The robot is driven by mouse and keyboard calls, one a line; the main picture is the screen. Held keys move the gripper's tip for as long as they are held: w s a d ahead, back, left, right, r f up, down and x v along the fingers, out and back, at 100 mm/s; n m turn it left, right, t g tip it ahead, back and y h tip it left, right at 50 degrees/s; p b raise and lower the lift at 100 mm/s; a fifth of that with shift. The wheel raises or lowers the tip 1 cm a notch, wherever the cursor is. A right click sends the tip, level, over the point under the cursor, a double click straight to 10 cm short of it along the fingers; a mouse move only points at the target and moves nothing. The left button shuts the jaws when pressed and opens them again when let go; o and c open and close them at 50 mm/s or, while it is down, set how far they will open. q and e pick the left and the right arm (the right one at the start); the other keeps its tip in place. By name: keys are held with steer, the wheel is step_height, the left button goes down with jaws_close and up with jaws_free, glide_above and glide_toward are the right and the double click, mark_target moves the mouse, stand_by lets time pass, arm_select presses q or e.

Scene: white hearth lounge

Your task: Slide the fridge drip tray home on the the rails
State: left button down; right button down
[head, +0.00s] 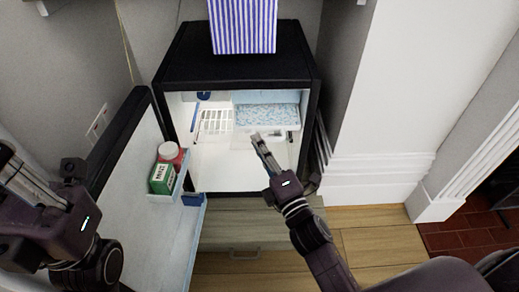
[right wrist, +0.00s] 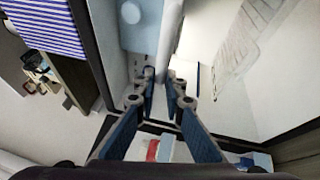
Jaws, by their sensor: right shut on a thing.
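The small black fridge (head: 235,72) stands open. A pale blue freezer box (head: 267,97) with a frosty speckled front hangs at its upper right; it also shows in the right wrist view (right wrist: 141,28). The white drip tray (head: 247,130) appears just under this box, and its narrow edge shows in the right wrist view (right wrist: 171,38). My right gripper (head: 257,140) reaches into the fridge and is shut on the tray's front. The rails and the tray's fit on them cannot be made out. My left gripper (head: 22,180) is at the far left, its fingertips unclear.
The fridge door (head: 140,215) is swung open to the left, with a green box (head: 162,178) and a red jar with a white lid (head: 169,152) on its shelf. A white wire rack (head: 215,122) is inside. A striped box (head: 243,25) stands on top. White wall trim is right.

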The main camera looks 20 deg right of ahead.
mark_target(261, 121)
steer(key=shift+w+d, duration=0.55)
steer(key=shift+w, duration=1.3)
steer(key=shift+w+d, duration=0.5)
steer(key=shift+w, duration=1.3)
steer(key=shift+w+d, duration=0.55)
steer(key=shift+w, duration=1.3)
steer(key=c, duration=1.9)
jaws_free()
steer(key=shift+c, duration=0.2)
steer(key=shift+f, duration=0.1)
steer(key=s, duration=0.3)
steer(key=s+a+p, duration=0.1)
steer(key=s, duration=0.1)
steer(key=s+a, duration=0.1)
steer(key=s, duration=0.2)
steer(key=shift+s+a+p, duration=0.25)
steer(key=shift+s+p, duration=0.05)
steer(key=shift+s, duration=0.05)
